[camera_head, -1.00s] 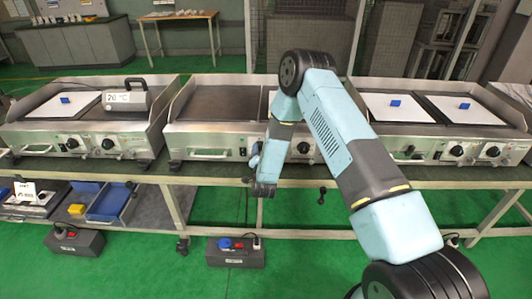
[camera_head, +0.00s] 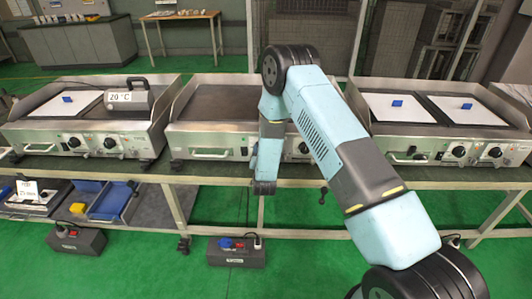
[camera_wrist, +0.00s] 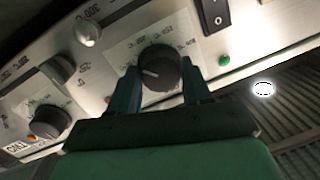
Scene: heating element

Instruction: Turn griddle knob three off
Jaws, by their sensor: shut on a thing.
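In the wrist view, a dark round griddle knob (camera_wrist: 158,72) with a white pointer mark sits on a panel with printed markings. The pointer is toward the left of the picture. My gripper (camera_wrist: 160,82) has one finger on each side of this knob and is shut on it. In the head view, the middle griddle (camera_head: 212,138) carries this panel. My forearm and wrist hide the knob and fingers there. A second knob (camera_head: 303,147) of the middle griddle shows just right of my arm.
In the wrist view, a neighbouring knob (camera_wrist: 50,122), a rocker switch (camera_wrist: 214,14) and a green light (camera_wrist: 224,60) lie near. Left (camera_head: 75,130) and right griddles (camera_head: 430,135) stand alongside on the bench.

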